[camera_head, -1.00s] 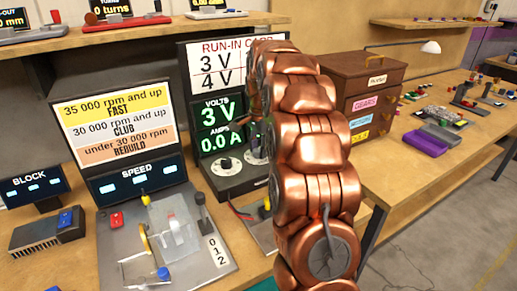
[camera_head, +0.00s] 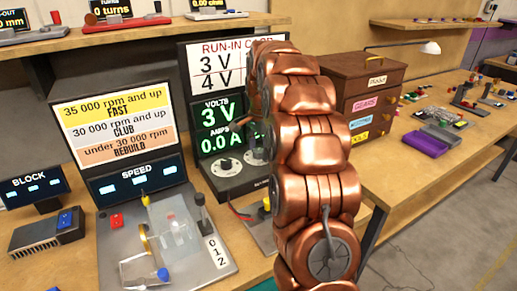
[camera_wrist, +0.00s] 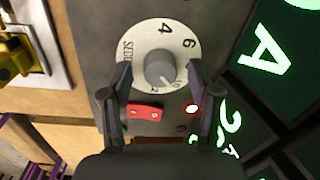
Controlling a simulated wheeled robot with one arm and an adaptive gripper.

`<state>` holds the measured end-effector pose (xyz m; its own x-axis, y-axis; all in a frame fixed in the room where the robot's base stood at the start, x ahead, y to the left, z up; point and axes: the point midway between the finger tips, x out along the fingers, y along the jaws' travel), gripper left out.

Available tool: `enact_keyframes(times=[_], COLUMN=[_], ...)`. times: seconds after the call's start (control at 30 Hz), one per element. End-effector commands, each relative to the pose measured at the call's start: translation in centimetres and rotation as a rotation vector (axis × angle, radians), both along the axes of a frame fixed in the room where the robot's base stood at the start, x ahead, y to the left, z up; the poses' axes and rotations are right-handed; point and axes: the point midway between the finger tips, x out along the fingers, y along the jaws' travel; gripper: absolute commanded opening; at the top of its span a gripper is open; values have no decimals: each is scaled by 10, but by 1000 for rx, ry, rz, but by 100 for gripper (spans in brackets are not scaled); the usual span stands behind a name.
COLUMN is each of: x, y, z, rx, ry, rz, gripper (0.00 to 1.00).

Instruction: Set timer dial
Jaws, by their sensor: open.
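In the wrist view a round white dial plate with a grey knob (camera_wrist: 160,68) sits on a dark panel. Its printed numbers include 4 and 6; the other lettering is hard to read. My gripper (camera_wrist: 158,80) is open, its two fingers spread on either side of the knob's lower part. I cannot tell whether they touch it. In the head view the power supply (camera_head: 232,181) has a white-plated dial (camera_head: 228,165) and a second dial partly behind my arm. Its display (camera_head: 220,124) reads 3 V and 0.0 A.
In the wrist view a red switch (camera_wrist: 145,112) and a small lit red lamp (camera_wrist: 192,108) lie below the dial, close to the fingers. The speed rig (camera_head: 165,235) stands left of the supply, and a wooden drawer cabinet (camera_head: 365,95) stands right of it.

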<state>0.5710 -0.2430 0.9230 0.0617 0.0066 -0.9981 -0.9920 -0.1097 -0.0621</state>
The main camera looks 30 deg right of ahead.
Motion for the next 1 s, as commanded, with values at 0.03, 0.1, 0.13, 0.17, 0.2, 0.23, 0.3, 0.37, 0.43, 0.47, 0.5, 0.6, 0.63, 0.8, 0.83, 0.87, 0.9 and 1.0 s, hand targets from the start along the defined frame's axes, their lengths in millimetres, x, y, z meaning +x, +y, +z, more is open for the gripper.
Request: enact_keyframes(times=[0.03,0.1,0.13,0.17,0.2,0.23,0.3,0.37,0.43,0.47,0.5,0.6,0.63,0.8,0.83,0.87,0.9,1.0], x=[0,0,0,-1,0,0,-1,-2,-2,-2,-3,-4,-4,-5,-6,-6,-6,-6], y=[0,0,0,0,0,-1,-1,-1,-1,-1,-1,-1,-1,-1,-1,-1,-1,-1], z=[2,6,9,12,17,22,33,42,52,57,62,75,79,98,100,103,106,112], rx=[0,0,0,0,-2,-3,-2,-2,-3,-3,-2,-2,-2,-2,-1,-1,-2,-2], ry=[0,0,0,0,-2,-4,-5,-3,-4,-4,-4,-4,-3,-4,-2,-2,-3,-4], rz=[0,0,0,0,0,0,0,0,0,0,0,0,0,0,0,0,0,0], gripper=[61,61,61,61,61,61,61,61,61,61,61,61,61,61,61,61,61,61])
